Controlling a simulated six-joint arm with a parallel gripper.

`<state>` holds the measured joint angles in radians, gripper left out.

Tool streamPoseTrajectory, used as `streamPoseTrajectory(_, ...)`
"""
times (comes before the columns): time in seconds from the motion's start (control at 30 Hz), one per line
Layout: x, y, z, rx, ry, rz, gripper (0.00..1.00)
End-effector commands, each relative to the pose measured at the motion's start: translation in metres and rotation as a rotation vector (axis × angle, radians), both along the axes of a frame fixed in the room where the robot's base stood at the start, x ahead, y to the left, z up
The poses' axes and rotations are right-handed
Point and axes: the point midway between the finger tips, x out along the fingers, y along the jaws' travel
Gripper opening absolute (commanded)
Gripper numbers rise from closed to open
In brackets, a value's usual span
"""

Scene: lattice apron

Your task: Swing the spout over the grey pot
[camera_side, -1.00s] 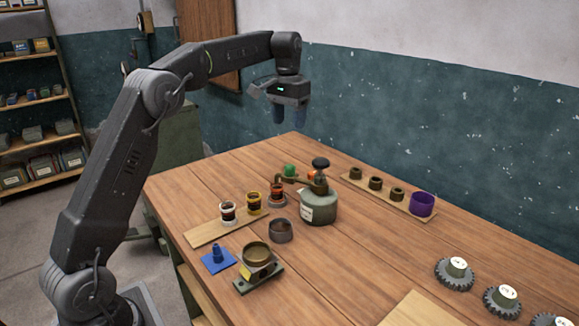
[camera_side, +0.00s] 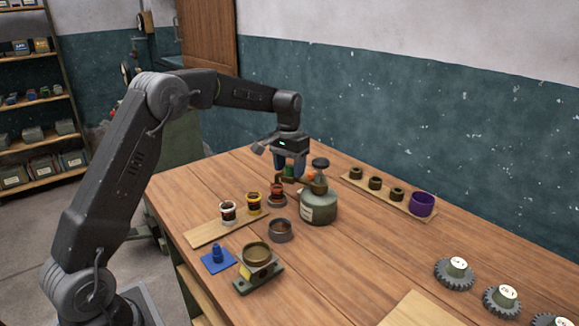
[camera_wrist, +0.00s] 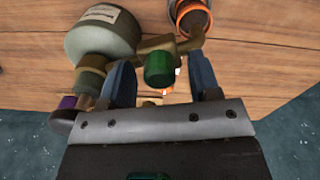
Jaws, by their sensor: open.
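A grey-green dispenser (camera_side: 319,206) with a dark knob on top stands mid-table; its labelled body also shows in the wrist view (camera_wrist: 95,38). Its brass-brown spout (camera_wrist: 190,43) reaches out to the side, with its end by the orange-rimmed pot (camera_wrist: 188,14). A green knob (camera_wrist: 159,70) stands on the spout arm. My gripper (camera_wrist: 160,62) is open, one finger on each side of the green knob, with gaps visible. In the side view my gripper (camera_side: 291,170) hides part of the spout. The grey pot (camera_side: 281,231) stands in front of the dispenser, apart from the spout's end.
A brass cup on a green stand (camera_side: 257,262) and a blue piece (camera_side: 217,257) are nearer. Behind the dispenser, a board carries dark rings and a purple cup (camera_side: 422,205). Gears lie at right.

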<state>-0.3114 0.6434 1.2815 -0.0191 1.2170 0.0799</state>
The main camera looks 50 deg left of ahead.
Motion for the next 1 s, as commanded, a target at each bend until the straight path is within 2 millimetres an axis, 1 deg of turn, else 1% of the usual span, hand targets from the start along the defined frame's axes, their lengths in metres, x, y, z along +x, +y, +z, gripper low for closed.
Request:
streamPoseTrajectory(0.2, 0.0, 0.0, -0.0002, 0.0, 0.0, 0.0, 0.56)
streamPoseTrajectory(0.7, 0.0, 0.0002, 0.0002, 0.0, 0.0, 0.0, 0.08)
streamPoseTrajectory(0.8, -0.0001, 0.0003, 0.0002, 0.0, 0.0, 0.0, 0.0)
streamPoseTrajectory(1.0, -0.0002, 0.0004, 0.0004, 0.0, 0.0, 0.002, 0.0)
